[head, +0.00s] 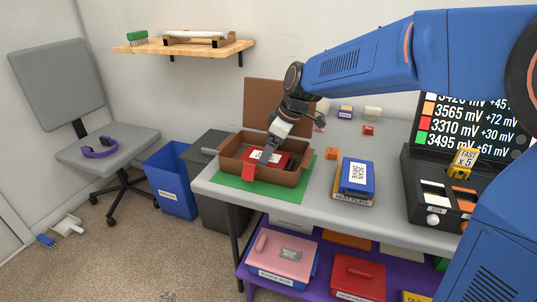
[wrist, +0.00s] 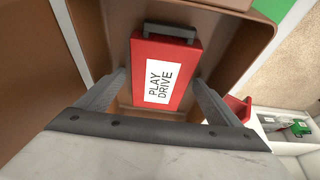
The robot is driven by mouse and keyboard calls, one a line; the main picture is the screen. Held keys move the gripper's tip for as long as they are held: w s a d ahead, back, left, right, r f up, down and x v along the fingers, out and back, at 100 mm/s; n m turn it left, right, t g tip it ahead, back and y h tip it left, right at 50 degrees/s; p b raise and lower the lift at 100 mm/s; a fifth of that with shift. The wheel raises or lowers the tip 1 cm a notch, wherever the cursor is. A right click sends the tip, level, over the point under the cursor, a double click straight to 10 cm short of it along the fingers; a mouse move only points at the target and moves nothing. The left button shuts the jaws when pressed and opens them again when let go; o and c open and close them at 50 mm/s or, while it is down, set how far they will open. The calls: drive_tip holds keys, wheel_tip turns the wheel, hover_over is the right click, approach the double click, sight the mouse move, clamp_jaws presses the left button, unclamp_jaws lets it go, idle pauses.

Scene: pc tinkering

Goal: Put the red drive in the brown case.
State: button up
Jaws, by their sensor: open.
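The red drive (head: 268,158) lies inside the open brown case (head: 291,178) on the table. In the wrist view the red drive (wrist: 168,70) shows a white label reading "PLAY DRIVE" and a dark handle at its far end. My gripper (head: 266,150) reaches down into the case over the drive. In the wrist view its two fingers (wrist: 160,92) are spread apart, one on each side of the drive's near end, with nothing gripped between them. The case's lid (head: 270,105) stands open at the back.
The case rests on a green mat (head: 240,187) at the table's left end. A blue "SCAN DRIVE" (head: 358,178) lies to the right. A small orange block (head: 332,153) sits between them. A blue bin (head: 172,185) stands on the floor to the left.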

drive_tip(key=shift+r, duration=0.1)
drive_tip(key=v, duration=1.2)
